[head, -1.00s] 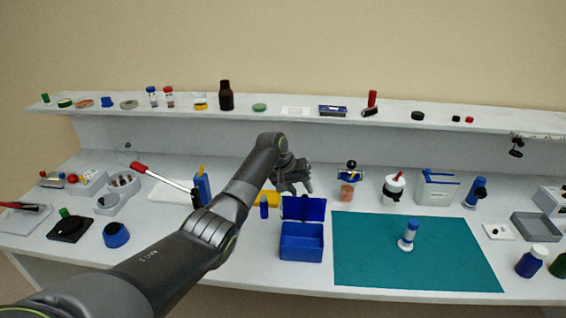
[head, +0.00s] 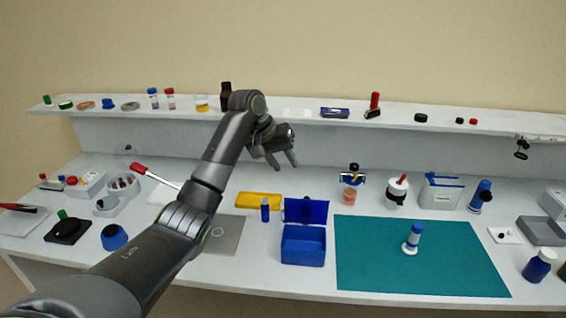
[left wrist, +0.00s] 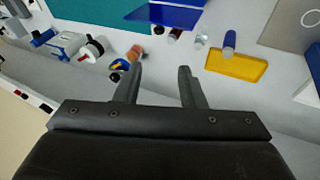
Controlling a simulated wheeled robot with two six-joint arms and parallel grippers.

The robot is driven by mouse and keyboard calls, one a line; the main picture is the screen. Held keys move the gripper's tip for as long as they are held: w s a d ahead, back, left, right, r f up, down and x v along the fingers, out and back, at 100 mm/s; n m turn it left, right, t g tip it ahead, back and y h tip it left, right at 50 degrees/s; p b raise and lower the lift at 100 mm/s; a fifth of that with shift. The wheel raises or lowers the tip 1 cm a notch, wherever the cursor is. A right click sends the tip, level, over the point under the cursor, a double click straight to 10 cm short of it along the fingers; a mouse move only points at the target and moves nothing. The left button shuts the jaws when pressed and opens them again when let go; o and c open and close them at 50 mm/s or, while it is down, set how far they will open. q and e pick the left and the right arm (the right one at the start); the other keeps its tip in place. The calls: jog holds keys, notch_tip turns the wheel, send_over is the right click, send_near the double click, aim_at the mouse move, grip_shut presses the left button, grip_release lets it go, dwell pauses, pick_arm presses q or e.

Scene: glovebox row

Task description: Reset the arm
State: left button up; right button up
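My left arm reaches in from the lower left of the head view. Its gripper (head: 279,161) hangs in the air above the back of the bench, just below shelf height. In the left wrist view the two fingers of the left gripper (left wrist: 158,88) stand apart with nothing between them, so it is open and empty. The bench surface and its objects lie beyond the fingertips. My right gripper is in neither view.
A blue open-lidded box (head: 302,245) stands left of a teal mat (head: 375,270) that bears a white-and-blue bottle (head: 412,238). A yellow tray (head: 258,200) lies behind the box. The shelf (head: 300,117) with bottles and dishes runs along the back.

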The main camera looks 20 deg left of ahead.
pick_arm(q)
jog(key=shift+f, duration=0.1)
jog(key=s+a+f+m+y, duration=0.1)
jog(key=s+f+m+y, duration=0.1)
jog(key=s+f, duration=2)
jog(key=s+a+f+y, duration=0.1)
jog(key=s+f+y, duration=0.1)
jog(key=s, duration=1)
jog(key=s+a+f+y, duration=0.1)
jog(key=s, duration=1.1)
notch_tip(320, 180, down, 27)
jog(key=s+a+g, duration=0.1)
jog(key=a+g, duration=0.1)
jog(key=s+d+f+g+b, duration=0.1)
jog(key=s+f, duration=1.4)
jog(key=shift+d+h, duration=0.25)
jog(key=shift+h, duration=0.05)
